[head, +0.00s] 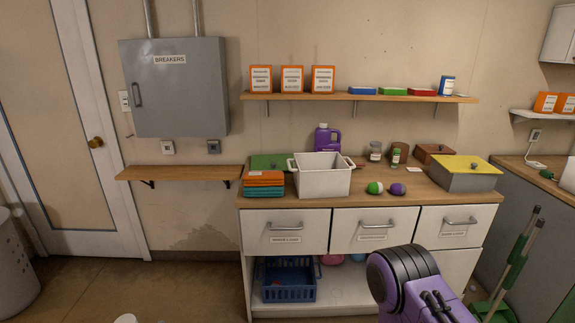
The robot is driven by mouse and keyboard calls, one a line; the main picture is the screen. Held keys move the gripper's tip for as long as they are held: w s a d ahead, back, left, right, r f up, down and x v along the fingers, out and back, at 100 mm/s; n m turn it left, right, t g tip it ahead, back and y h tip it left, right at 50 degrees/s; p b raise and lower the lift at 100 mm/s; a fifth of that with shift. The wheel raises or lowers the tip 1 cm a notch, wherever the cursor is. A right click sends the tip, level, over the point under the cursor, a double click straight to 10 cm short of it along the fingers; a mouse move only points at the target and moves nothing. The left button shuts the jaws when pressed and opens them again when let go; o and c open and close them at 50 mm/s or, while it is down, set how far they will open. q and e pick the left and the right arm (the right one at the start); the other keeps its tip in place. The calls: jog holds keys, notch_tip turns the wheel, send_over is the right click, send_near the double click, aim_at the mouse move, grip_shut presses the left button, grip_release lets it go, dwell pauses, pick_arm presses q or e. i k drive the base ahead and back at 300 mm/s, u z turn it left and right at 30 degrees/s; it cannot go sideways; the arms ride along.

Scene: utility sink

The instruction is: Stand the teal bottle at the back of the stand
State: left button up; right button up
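I cannot make out a teal bottle in the head view. The nearest bottle-like thing is a purple jug (327,138) standing upright at the back of the wooden-topped counter (310,192), behind a white bin. No separate stand can be told for sure. A purple and black arm part of mine rises at the bottom right, in front of the lower cabinet. Neither gripper's fingers show.
A white bin (322,180), folded orange and teal cloths (264,183), two small balls (375,188) and a yellow-lidded grey box (462,178) crowd the counter. Several boxes line the wall shelf (350,97). A low wooden shelf (180,173) at left is bare.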

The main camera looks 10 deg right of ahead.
aim_at(353, 161)
jog(key=z, duration=0.85)
jog(key=i, duration=1.5)
jog(key=z, duration=0.9)
